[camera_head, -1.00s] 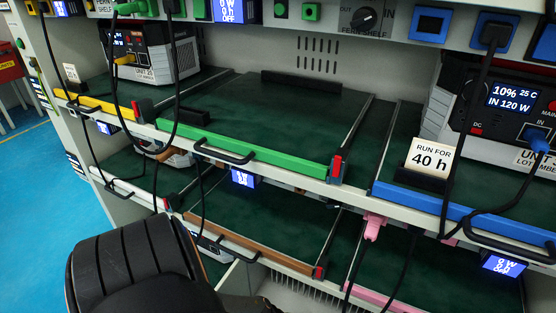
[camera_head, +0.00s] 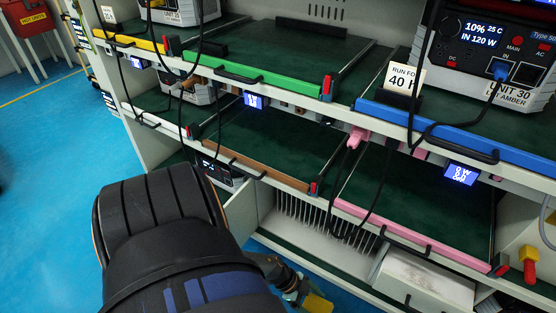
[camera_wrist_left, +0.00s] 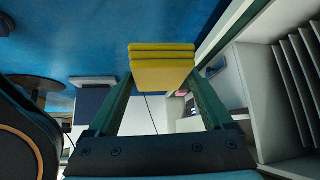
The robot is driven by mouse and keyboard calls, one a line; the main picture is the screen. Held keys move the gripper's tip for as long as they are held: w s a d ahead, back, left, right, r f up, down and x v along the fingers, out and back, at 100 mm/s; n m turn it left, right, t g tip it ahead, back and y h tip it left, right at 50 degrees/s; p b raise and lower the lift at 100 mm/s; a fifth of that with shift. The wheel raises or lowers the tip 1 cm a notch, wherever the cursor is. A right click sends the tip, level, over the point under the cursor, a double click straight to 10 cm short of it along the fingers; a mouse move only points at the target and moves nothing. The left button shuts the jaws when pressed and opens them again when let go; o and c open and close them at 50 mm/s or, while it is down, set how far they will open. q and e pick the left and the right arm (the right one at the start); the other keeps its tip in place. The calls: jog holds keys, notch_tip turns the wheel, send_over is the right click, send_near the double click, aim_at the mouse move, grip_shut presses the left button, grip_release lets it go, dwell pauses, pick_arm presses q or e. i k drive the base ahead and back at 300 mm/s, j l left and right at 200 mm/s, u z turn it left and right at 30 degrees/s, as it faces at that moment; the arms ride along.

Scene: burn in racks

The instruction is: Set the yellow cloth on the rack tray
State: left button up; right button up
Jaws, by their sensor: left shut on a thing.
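My left gripper (camera_wrist_left: 161,84) is shut on the yellow cloth (camera_wrist_left: 162,70), a folded stack of layers held between the fingertips in the left wrist view. In the head view the left gripper (camera_head: 298,292) is low in the picture, in front of the rack, with part of the cloth (camera_head: 318,303) showing at the bottom edge. The rack has several dark green trays: one with a green front edge (camera_head: 250,75), one with a brown edge (camera_head: 255,165) and one with a pink edge (camera_head: 410,235). These three trays look largely bare. My right gripper is not in view.
A power unit (camera_head: 490,45) and a "RUN FOR 40 h" card (camera_head: 403,80) stand on the blue-edged tray (camera_head: 425,125). Black cables hang before the shelves. A pink plug (camera_head: 355,137) hangs near the pink tray. Open blue floor (camera_head: 60,180) lies to the left.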

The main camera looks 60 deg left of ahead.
aim_at(287, 159)
jog(key=u, duration=0.35)
jog(key=l+u, duration=0.15)
jog(key=u, duration=0.5)
jog(key=k, duration=0.1)
